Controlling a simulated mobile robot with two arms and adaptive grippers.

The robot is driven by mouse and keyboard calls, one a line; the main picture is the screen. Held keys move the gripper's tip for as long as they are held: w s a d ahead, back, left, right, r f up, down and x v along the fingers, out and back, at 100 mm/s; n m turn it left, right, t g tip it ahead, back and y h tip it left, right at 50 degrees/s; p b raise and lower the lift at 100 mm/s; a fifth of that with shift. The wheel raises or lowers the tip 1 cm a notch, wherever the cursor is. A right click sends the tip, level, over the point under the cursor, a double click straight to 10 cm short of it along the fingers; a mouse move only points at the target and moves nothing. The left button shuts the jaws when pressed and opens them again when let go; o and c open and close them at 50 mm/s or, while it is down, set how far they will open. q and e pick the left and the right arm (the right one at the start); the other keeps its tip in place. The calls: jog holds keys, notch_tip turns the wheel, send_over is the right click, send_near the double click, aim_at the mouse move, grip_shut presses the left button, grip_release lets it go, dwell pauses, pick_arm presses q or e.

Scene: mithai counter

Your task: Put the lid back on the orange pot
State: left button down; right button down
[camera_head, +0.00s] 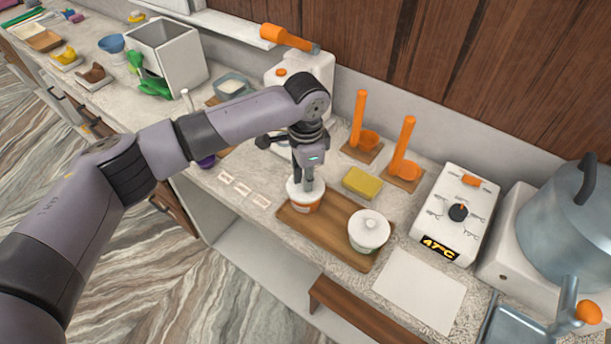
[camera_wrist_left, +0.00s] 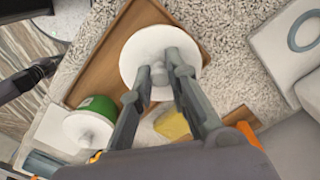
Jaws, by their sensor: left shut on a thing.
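My left gripper (camera_head: 307,182) points down and is shut on the knob of a white round lid (camera_head: 294,192). In the left wrist view the lid (camera_wrist_left: 137,50) shows between the two fingers. The lid is at the top of the orange pot (camera_head: 305,207), a small white pot with an orange band, on the left part of a wooden board (camera_head: 334,235). I cannot tell whether the lid rests fully on the rim. In the wrist view the lid hides this pot. My right gripper is not in view.
A second pot with a white lid (camera_head: 369,229) stands on the board's right; its body is green (camera_wrist_left: 98,105) in the wrist view. A yellow sponge (camera_head: 362,183), orange ladles (camera_head: 405,150), a control box (camera_head: 456,212) and a steel pot (camera_head: 565,230) are nearby. A white sheet (camera_head: 420,288) lies at right.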

pick_arm(q)
jog(key=shift+p, duration=0.5)
dwell(0.4)
jog(key=c, duration=1.5)
grip_release()
jog(key=shift+o, duration=0.5)
jog(key=o, duration=0.4)
notch_tip(320, 180, up, 7)
jog(key=p, duration=0.7)
jog(key=shift+p, duration=0.35)
